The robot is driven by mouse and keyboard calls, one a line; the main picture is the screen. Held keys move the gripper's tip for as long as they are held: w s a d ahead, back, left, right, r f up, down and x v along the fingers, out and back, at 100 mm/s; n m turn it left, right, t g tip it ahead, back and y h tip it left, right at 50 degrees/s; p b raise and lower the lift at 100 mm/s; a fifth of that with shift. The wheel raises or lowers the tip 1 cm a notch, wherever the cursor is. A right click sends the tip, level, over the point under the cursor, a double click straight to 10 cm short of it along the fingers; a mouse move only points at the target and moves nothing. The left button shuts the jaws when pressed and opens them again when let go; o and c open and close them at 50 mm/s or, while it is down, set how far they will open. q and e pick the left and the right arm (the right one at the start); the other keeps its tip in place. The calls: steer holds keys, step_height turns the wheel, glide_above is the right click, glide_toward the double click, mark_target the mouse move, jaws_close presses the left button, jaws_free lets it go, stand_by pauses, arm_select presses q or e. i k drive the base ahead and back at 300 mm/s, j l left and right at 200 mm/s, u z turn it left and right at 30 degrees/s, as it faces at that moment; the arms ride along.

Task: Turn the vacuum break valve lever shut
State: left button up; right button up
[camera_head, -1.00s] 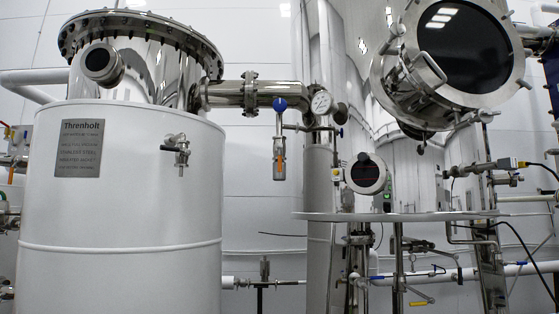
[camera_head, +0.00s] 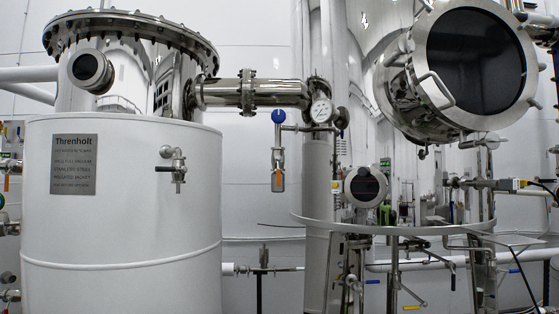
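A valve with a blue round cap (camera_head: 278,116) sits left of a round pressure gauge (camera_head: 321,110), below a horizontal steel pipe. Its lever (camera_head: 278,155) hangs straight down and ends in a wider grey handle with an orange mark (camera_head: 278,180). Nothing touches the lever. I cannot read from the picture whether the valve is open or shut. Neither of my grippers is in view.
A white tank (camera_head: 120,230) with a small steel tap (camera_head: 175,166) stands at the left. A steel vessel with a dark round window (camera_head: 475,60) is at upper right. A thin curved rim (camera_head: 390,230) and pipework lie below it. White wall shows behind the lever.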

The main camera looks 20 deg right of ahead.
mark_target(278, 158)
steer(key=i+l+u, duration=0.35)
steer(key=i+l, duration=0.6)
steer(key=l, duration=0.15)
